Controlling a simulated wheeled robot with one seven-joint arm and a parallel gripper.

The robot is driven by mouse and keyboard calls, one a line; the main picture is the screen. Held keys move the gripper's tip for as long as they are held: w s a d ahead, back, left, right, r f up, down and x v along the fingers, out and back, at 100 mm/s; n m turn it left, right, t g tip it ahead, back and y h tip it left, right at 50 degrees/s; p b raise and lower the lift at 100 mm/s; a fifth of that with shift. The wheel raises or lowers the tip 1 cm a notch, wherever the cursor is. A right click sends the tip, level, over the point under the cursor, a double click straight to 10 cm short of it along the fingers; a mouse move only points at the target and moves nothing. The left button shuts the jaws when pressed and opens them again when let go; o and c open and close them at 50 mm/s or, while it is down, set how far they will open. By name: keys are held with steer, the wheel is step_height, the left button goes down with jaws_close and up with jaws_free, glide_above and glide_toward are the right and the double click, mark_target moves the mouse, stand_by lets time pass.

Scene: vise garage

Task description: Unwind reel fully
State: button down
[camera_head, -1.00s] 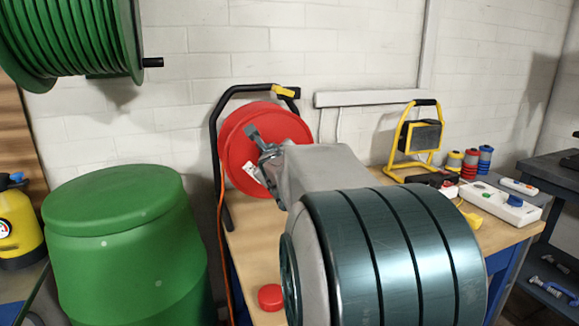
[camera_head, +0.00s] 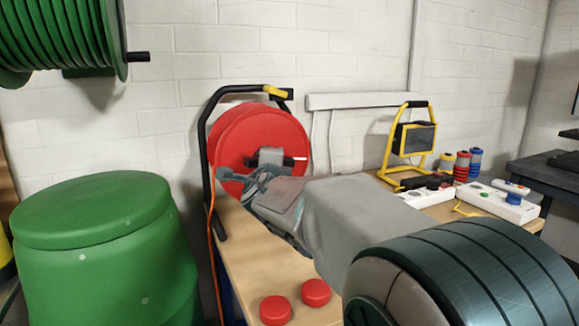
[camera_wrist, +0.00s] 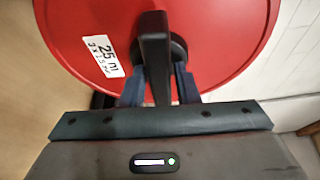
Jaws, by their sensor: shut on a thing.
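The red cable reel (camera_head: 235,135) stands upright in a black tube frame (camera_head: 206,130) at the back left of the workbench. An orange cable (camera_head: 213,250) hangs down at its left side. My gripper (camera_head: 264,172) is at the reel's face, in front of the hub. In the wrist view my gripper (camera_wrist: 159,90) is shut on the black crank handle (camera_wrist: 154,50), with a finger on each side of it. The red reel face (camera_wrist: 230,40) fills the top there, with a white "25 m" label (camera_wrist: 102,57) left of the crank. How much cable is wound is hidden.
Two red caps (camera_head: 316,292) lie on the wooden bench (camera_head: 245,262) under my arm. A green barrel (camera_head: 95,250) stands at left. A yellow work lamp (camera_head: 412,145) and white power strips (camera_head: 490,204) sit at right. A green hose reel (camera_head: 65,40) hangs upper left.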

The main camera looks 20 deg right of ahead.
stand_by(0.6)
steer(key=c, duration=1.3)
jaws_free()
steer(key=shift+p+v, duration=1.35)
steer(key=shift+v, duration=5.6)
steer(key=shift+f, duration=0.1)
